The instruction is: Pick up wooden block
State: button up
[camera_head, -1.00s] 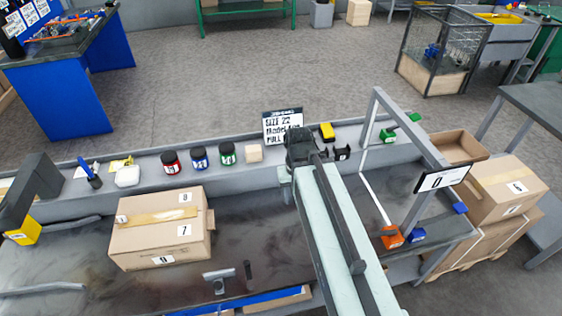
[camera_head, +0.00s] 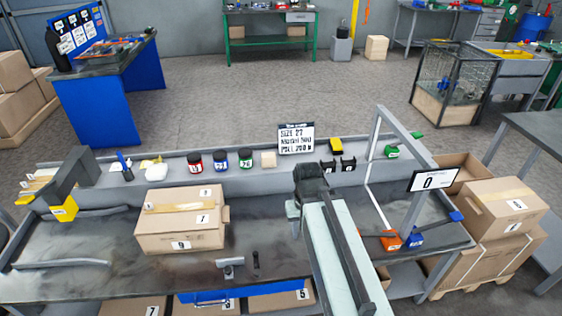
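The wooden block (camera_head: 268,159) is a small pale cube on the raised back shelf of the workbench, right of the green-labelled jar and left of the size sign. My arm reaches up from the bottom of the view, and its dark end with my gripper (camera_head: 309,178) is over the bench, to the right of and nearer than the block. My gripper is apart from the block. Its fingers are not clearly visible, so I cannot tell whether it is open or shut.
Red, blue and green jars (camera_head: 220,160) stand left of the block. A sign (camera_head: 296,139) stands just right of it. A cardboard box (camera_head: 182,222) sits on the bench at left. A grey frame (camera_head: 408,150) with a hanging sign rises at right.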

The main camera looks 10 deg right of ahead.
aim_at(269, 160)
jog(key=u, duration=0.25)
jog(key=i, duration=0.95)
jog(key=z, duration=0.25)
